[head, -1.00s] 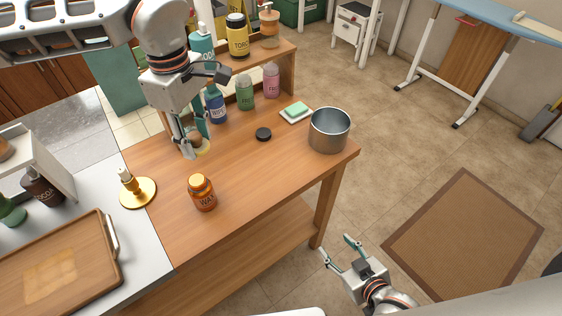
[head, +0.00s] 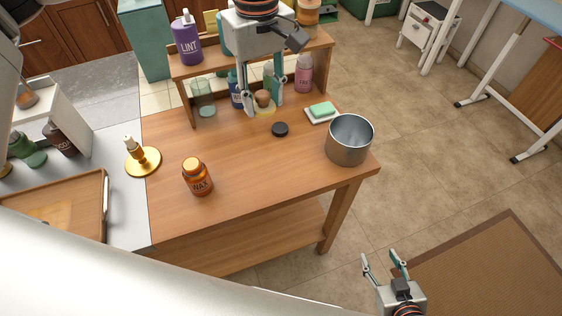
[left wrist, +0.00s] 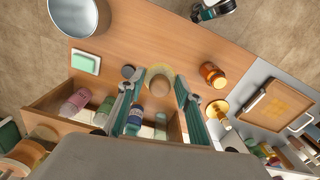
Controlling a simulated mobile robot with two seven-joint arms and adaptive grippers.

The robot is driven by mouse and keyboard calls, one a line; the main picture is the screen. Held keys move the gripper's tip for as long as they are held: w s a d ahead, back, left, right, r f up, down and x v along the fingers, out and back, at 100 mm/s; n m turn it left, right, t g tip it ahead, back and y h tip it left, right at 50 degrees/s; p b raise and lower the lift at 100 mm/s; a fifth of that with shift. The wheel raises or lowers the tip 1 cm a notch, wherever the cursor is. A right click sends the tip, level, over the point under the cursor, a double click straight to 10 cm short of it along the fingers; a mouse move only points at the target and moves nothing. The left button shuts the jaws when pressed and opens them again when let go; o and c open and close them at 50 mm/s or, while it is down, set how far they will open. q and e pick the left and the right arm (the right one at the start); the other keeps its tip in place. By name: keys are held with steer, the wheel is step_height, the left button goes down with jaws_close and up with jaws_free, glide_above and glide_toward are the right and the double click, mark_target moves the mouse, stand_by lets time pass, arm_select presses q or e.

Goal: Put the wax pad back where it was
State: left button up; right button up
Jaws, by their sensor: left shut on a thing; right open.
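The wax pad, a pale yellow round pad (head: 266,112) with a brown wooden knob (head: 263,97), is between the fingers of my left gripper (head: 262,104), which is shut on it. The pad is at the back of the wooden table, in front of the shelf bottles; I cannot tell whether it touches the tabletop. In the left wrist view the knob (left wrist: 159,85) and pad rim (left wrist: 170,72) show between the fingers. An amber wax jar (head: 198,177) stands upright near the table's left front. My right gripper (head: 384,262) is open and empty, beyond the table's front right.
A black disc (head: 280,129), a green sponge on a white dish (head: 321,110) and a metal pot (head: 349,139) are on the right. A shelf with bottles (head: 304,72) lines the back. The tabletop middle (head: 235,160) is clear.

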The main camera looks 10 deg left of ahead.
mark_target(268, 166)
arm_select(q)
step_height(268, 166, down, 20)
stand_by(0.6)
steer(key=shift+f, duration=0.15)
steer(key=o, duration=1)
step_height(268, 166, up, 12)
steer(key=shift+r, duration=0.2)
